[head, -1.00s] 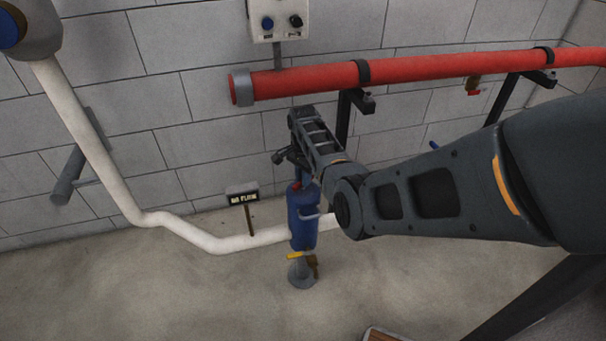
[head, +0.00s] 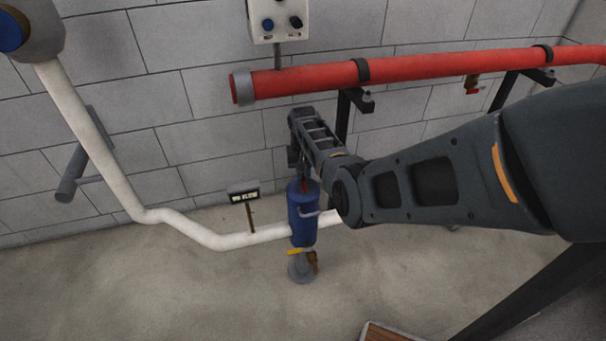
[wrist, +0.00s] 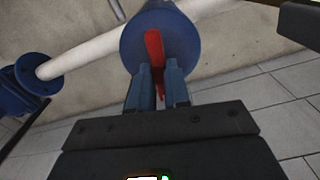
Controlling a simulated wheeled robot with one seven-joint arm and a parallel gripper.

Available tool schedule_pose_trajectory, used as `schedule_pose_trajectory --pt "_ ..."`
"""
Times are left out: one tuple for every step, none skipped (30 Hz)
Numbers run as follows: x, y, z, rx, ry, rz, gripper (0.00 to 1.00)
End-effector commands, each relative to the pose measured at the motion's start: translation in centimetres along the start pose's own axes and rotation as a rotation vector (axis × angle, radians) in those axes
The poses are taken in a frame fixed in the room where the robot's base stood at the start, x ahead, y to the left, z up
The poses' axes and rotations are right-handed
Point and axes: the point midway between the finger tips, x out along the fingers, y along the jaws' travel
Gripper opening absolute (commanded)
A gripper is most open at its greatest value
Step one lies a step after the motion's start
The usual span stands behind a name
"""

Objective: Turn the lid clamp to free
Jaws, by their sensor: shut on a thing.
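The lid clamp is a red bar (wrist: 154,48) on top of the blue cylindrical housing (wrist: 131,45) in the wrist view. My gripper (wrist: 159,75) is shut on the clamp, with a finger on each side of it. In the head view, the blue housing (head: 302,215) stands upright in the white pipe line, and my gripper (head: 302,180) points down at its top.
A white pipe (head: 100,145) runs down the wall to the housing. A small "NO FLOW" sign (head: 243,193) stands left of it. A yellow-handled valve (head: 298,251) sits below. A red pipe (head: 420,70) crosses the wall behind my arm.

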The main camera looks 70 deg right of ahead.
Motion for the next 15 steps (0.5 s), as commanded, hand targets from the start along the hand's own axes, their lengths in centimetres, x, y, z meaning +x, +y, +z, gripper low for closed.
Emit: schedule_pose_trajectory --pt "0.19 -0.03 0.37 -0.030 -0.011 0.001 0.00" --pt "0.20 -0.03 0.38 -0.049 -0.011 0.001 0.00" --pt "0.21 -0.03 0.38 -0.070 -0.011 0.001 0.00" --pt "0.22 -0.03 0.38 -0.085 -0.011 0.001 0.00" --pt "0.23 -0.03 0.39 -0.099 -0.011 0.001 0.00" --pt "0.24 -0.02 0.39 -0.116 -0.011 0.001 0.00" --pt "0.24 -0.02 0.40 -0.127 -0.012 0.000 0.00" --pt "0.25 -0.02 0.40 -0.138 -0.012 0.000 0.00" --pt "0.26 -0.02 0.41 -0.149 -0.012 0.000 0.00" --pt "0.26 -0.02 0.41 -0.157 -0.012 0.000 0.00" --pt "0.27 -0.01 0.41 -0.164 -0.012 0.000 0.00" --pt "0.27 -0.01 0.42 -0.172 -0.012 0.000 0.00" --pt "0.28 -0.01 0.42 -0.176 -0.012 0.000 0.00" --pt "0.28 -0.01 0.42 -0.180 -0.012 0.000 0.00" --pt "0.29 -0.01 0.43 -0.185 -0.013 0.000 0.00"
